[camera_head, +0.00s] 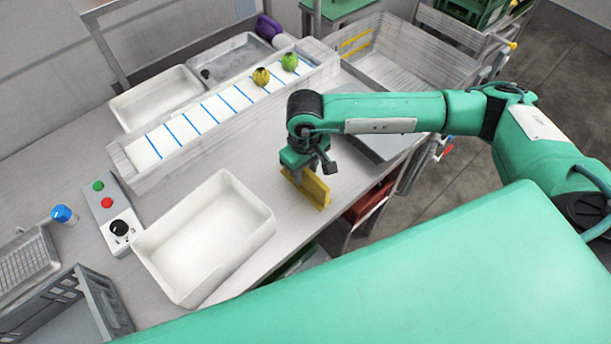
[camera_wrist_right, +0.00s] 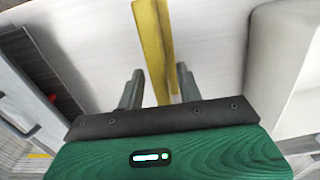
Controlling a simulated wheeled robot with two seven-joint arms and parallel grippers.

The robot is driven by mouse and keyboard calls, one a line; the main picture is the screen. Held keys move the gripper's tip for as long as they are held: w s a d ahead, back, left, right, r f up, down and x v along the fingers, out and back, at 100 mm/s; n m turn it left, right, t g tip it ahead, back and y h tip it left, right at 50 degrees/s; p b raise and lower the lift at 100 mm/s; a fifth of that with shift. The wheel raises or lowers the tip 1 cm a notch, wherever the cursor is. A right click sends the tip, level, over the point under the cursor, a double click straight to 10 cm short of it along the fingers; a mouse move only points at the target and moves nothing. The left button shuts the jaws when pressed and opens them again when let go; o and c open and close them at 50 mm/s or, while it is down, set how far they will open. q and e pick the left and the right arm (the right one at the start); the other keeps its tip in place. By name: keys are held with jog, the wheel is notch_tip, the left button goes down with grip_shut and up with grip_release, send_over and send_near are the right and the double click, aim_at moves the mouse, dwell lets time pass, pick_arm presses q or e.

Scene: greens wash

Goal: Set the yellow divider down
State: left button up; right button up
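The yellow divider (camera_head: 308,188) is a flat yellow plate standing on edge at the right front edge of the grey worktop. My right gripper (camera_head: 305,172) is directly above it, pointing down. In the right wrist view, the divider (camera_wrist_right: 153,45) runs between the two fingers (camera_wrist_right: 160,85). The fingers are spread, with a narrow gap on the left of the divider; the right finger is very close to it. The divider's lower edge looks to be on the worktop, but contact is hard to tell. My left gripper is not in view.
A white tray (camera_head: 268,212) lies left of the divider. A slotted conveyor (camera_head: 221,111) with blue lines carries a yellow and a green item. A control box (camera_head: 113,222) stands at left. A red crate (camera_head: 370,203) is below the worktop edge.

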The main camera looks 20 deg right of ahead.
notch_tip(320, 180, up, 8)
jog(key=shift+b, duration=1.2)
jog(key=shift+r, duration=0.55)
